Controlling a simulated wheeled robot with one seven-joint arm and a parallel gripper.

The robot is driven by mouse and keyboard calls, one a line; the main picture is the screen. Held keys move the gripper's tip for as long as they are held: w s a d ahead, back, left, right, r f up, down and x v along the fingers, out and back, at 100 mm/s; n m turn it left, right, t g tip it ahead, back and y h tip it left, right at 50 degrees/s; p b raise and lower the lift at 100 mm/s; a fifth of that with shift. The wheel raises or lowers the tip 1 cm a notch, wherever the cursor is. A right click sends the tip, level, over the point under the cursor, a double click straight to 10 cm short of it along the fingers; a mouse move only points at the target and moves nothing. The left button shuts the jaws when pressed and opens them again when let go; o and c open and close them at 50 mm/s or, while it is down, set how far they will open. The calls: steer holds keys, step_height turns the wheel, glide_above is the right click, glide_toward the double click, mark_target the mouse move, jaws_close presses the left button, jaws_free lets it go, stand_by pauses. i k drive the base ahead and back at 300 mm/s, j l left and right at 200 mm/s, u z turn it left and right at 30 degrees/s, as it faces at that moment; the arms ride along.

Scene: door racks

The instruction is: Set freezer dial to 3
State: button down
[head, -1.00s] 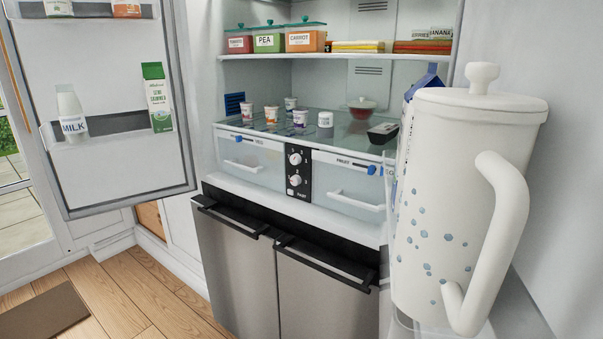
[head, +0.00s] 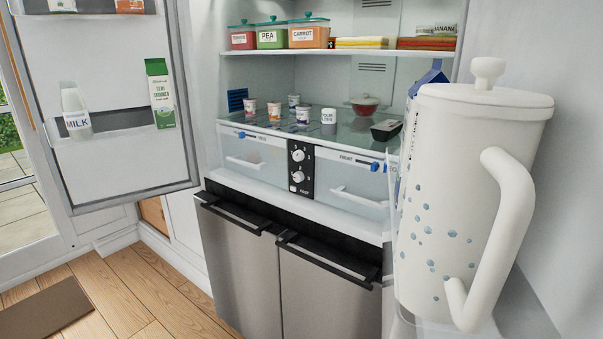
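A black dial panel (head: 299,168) sits between the two drawers inside the open fridge. It carries two white round dials, an upper dial (head: 298,155) and a lower dial (head: 298,176), one above the other. Small marks stand beside each dial, too small to read, so I cannot tell which dial is for the freezer or what either is set to. A small white button (head: 294,188) is below them. My gripper is not in view.
The left fridge door (head: 110,150) stands open with milk on its shelf. A large white jug (head: 465,205) on the right door blocks the near right side. Two freezer doors with black handles (head: 325,262) are below.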

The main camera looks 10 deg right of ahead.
mark_target(299, 176)
steer(key=i+j+z, duration=0.15)
steer(key=j, duration=0.4)
steer(key=j+z, duration=0.2)
steer(key=j, duration=0.4)
steer(key=i+j+z, duration=0.15)
steer(key=j, duration=0.35)
steer(key=i+j+z, duration=0.15)
steer(key=j, duration=0.4)
steer(key=i+j+z, duration=0.15)
steer(key=j, duration=0.4)
steer(key=j+z, duration=0.15)
steer(key=j, duration=0.4)
